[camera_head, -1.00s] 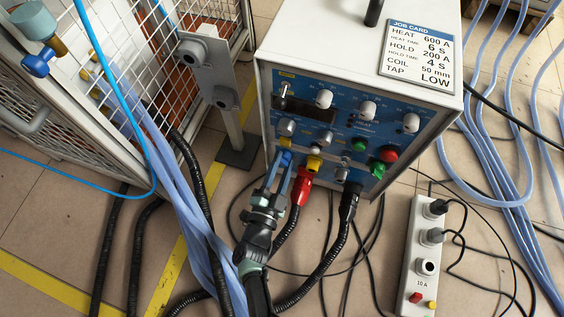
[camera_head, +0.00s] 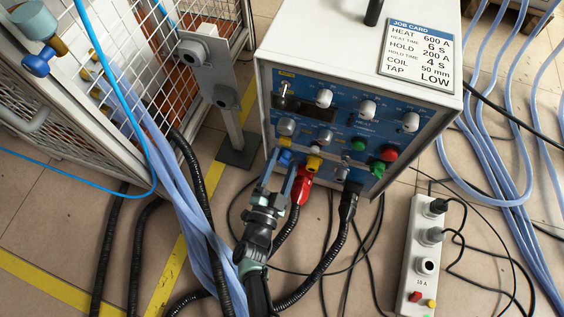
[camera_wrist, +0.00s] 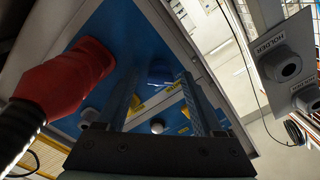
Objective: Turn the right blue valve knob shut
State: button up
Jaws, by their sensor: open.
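A blue knob (camera_head: 285,157) sits low on the heater's front panel, left of a red plug. In the wrist view this blue knob (camera_wrist: 160,72) shows dimly between and beyond the fingertips. My gripper (camera_head: 281,171) is open and empty in front of the knob, and it shows from behind in the wrist view (camera_wrist: 157,80). A small gap seems to lie between fingertips and knob; contact is hard to judge. Another blue knob (camera_head: 40,63) is on a pipe fitting at the far left, away from my gripper.
The red plug (camera_head: 302,186) with its black hose is close to the right of my gripper; it looms at left in the wrist view (camera_wrist: 70,75). A black plug (camera_head: 349,199) is further right. Pale hoses (camera_head: 195,220) and a grey post (camera_head: 233,130) stand left. A power strip (camera_head: 420,260) lies right.

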jog(key=p+v, duration=0.4)
jog(key=v, duration=0.9)
